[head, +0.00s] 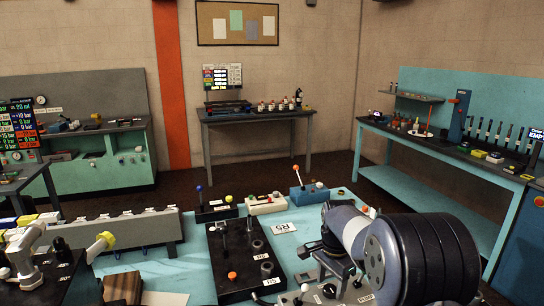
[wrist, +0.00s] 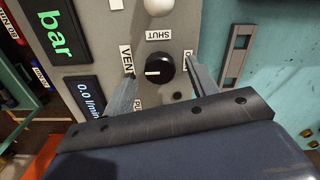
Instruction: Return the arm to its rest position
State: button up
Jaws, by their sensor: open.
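My arm (head: 350,228) reaches forward from the lower right in the head view, over the blue-green bench. My gripper (wrist: 160,68) is open in the wrist view, with one finger on each side of a black round knob (wrist: 162,72) on a grey panel (wrist: 184,18). The knob's white mark points left, toward the label VENT; SHUT is printed above it. I cannot tell whether the fingers touch the knob. In the head view my gripper (head: 334,266) is low over a grey control box (head: 318,295), with its fingertips partly hidden.
A black lever panel (head: 240,262) and a blue box with an orange-tipped lever (head: 310,193) stand close to the gripper. A white knob (wrist: 158,6) and a display reading bar (wrist: 55,38) are beside it. The dark floor (head: 345,175) behind the bench is clear.

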notch_tip(320, 180, up, 10)
notch_tip(320, 180, down, 10)
jog(key=shift+f, duration=0.55)
jog(key=n, duration=0.6)
jog(key=shift+b, duration=0.4)
jog(key=n+b, duration=0.1)
jog(key=n, duration=0.5)
jog(key=shift+b, duration=0.3)
jog(key=n+b, duration=0.2)
jog(key=n, duration=0.4)
jog(key=shift+r, duration=1)
